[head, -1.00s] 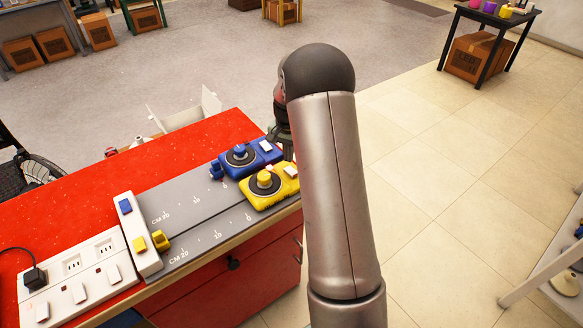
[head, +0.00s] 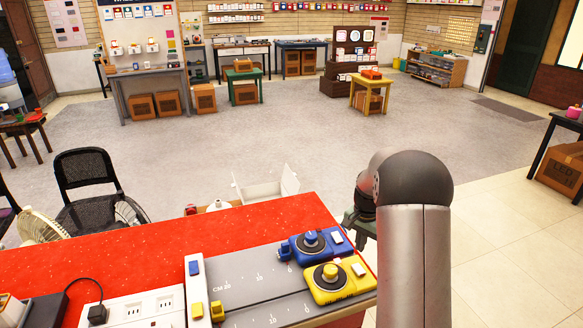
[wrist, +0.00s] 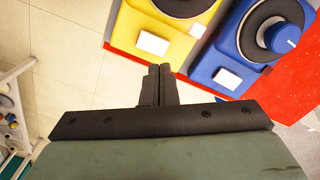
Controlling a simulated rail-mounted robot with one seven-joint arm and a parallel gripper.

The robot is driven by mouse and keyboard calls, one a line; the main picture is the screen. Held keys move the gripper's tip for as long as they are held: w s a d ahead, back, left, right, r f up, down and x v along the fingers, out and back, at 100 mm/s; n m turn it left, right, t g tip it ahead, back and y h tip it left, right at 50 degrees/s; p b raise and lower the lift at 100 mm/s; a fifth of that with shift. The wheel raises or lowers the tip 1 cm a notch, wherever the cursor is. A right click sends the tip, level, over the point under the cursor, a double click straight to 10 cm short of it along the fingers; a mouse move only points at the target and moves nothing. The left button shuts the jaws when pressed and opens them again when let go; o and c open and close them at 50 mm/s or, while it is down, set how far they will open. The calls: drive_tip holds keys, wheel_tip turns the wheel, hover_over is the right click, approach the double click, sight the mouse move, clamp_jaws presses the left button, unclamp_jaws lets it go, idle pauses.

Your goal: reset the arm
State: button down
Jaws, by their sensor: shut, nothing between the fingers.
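My gripper shows in the wrist view (wrist: 158,85) with its two dark fingers together and nothing between them. It hangs above the floor just off the edge of the red-topped counter, beside the yellow and blue units. In the head view my arm covers most of the gripper, and only a dark green part of it (head: 358,224) shows at the counter's right edge. My arm stands upright at right of centre in the head view.
The red counter (head: 130,258) carries a grey sliding board (head: 245,293), a blue unit (head: 312,246), a yellow unit (head: 330,284) and a white socket strip (head: 135,311). A black chair (head: 85,178) stands behind it.

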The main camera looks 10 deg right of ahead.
drive_tip(key=s+a+r+n, duration=0.2)
drive_tip(key=s+a+r, duration=0.4)
drive_tip(key=s+r, duration=0.1)
drive_tip(key=s+a+r+n, duration=0.1)
drive_tip(key=s+a+n, duration=0.1)
drive_tip(key=s, duration=0.6)
drive_tip(key=s+a+r+n, duration=0.2)
drive_tip(key=s+a, duration=0.3)
drive_tip(key=s, duration=0.4)
drive_tip(key=s+a+r+n+t, duration=0.1)
drive_tip(key=s+a+n, duration=0.2)
drive_tip(key=s, duration=0.5)
drive_tip(key=shift+s+a+r+n, duration=0.15)
drive_tip(key=shift+a+r+n, duration=0.15)
drive_tip(key=shift+n, duration=0.2)
drive_tip(key=shift+f, duration=0.1)
wheel_tip(320, 180, down, 10)
drive_tip(key=b, duration=0.8)
drive_tip(key=shift+a+r+g+b, duration=0.25)
drive_tip(key=shift+a+g+b, duration=0.1)
drive_tip(key=shift+a, duration=0.1)
